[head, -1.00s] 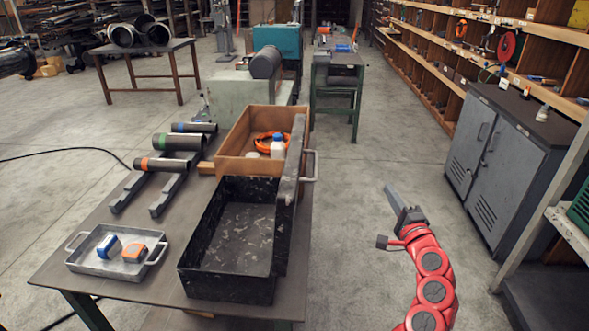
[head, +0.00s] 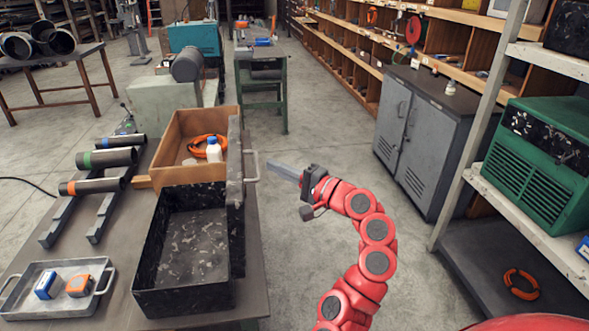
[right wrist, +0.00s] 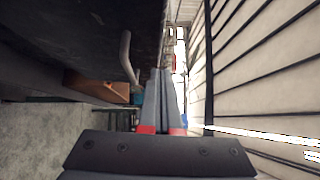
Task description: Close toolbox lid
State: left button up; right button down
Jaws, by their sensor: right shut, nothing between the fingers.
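The black toolbox (head: 185,255) stands open and empty on the table, its scuffed inside showing. Its lid (head: 236,190) stands upright along the box's right side, seen nearly edge-on, with a grey handle (head: 251,165) on its outer face. My right gripper (head: 270,166) is shut and empty, just right of the handle, fingers pointing left toward it. A small gap seems to separate them; contact cannot be told. In the right wrist view the shut fingers (right wrist: 158,85) lie beside the handle (right wrist: 127,55) and the dark lid (right wrist: 75,30). My left gripper is not in view.
A wooden crate (head: 165,140) with an orange coil (head: 208,143) and a white bottle (head: 213,150) stands behind the toolbox. A metal tray (head: 20,300) and pipes (head: 105,158) lie to the left. A grey cabinet (head: 420,130) and shelving stand right, beyond open floor.

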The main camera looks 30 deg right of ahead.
jog(key=a, duration=0.1)
jog(key=w+a+p, duration=0.1)
jog(key=a, duration=0.1)
jog(key=w+a+p, duration=0.1)
jog(key=shift+w+a+r, duration=0.1)
jog(key=shift+a+r, duration=0.05)
jog(key=shift+r, duration=0.05)
